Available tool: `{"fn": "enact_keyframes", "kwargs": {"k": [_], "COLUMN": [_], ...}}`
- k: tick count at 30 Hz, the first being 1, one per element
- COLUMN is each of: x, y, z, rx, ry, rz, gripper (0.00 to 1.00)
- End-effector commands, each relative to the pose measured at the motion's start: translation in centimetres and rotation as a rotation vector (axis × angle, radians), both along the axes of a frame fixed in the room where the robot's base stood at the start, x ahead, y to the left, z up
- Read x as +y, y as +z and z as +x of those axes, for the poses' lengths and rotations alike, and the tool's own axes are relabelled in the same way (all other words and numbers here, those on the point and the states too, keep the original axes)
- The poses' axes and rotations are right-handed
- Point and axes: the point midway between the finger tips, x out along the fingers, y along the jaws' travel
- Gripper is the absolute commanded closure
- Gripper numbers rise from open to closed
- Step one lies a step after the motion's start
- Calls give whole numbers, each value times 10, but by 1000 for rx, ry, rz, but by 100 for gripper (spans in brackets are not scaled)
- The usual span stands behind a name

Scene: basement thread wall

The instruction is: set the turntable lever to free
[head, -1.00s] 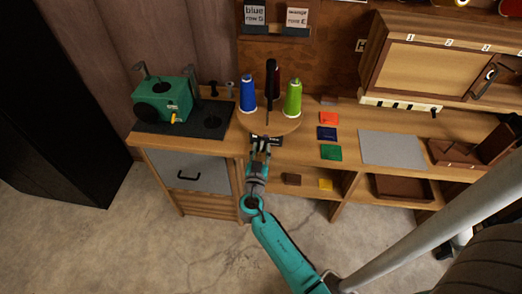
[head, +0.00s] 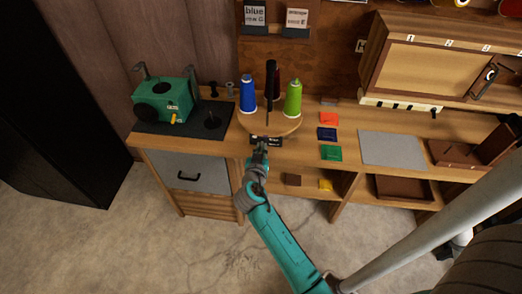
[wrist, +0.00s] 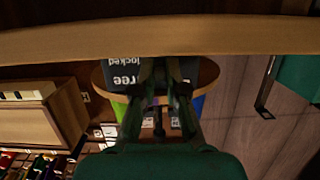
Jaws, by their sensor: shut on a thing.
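The turntable (head: 284,128) is a round wooden disc at the bench's front edge, bearing a blue, a dark and a green spool. A small dark label plate (head: 276,142) sits in front of it. In the wrist view the plate (wrist: 122,73) is upside down and reads "free" and "locked". My gripper (head: 262,144) reaches up to the plate from the front. In the wrist view my gripper (wrist: 160,68) has its fingertips close together at the plate, shut on the lever. The lever itself is hidden by the fingers, so its setting cannot be told.
A green machine (head: 165,97) stands on a dark mat at the left. Red, blue and green squares and a grey mat (head: 392,148) lie on the bench to the right. A wooden cabinet (head: 440,70) stands behind. The floor in front is clear.

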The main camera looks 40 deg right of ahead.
Motion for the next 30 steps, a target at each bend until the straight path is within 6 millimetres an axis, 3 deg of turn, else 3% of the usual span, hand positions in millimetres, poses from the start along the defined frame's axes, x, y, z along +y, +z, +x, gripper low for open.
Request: {"fn": "enact_keyframes", "kwargs": {"k": [18, 30], "x": [-4, -6], "y": [21, 24], "z": [4, 5], "rx": [290, 386], "ry": [1, 1], "rz": [375, 496], "gripper": [100, 100]}}
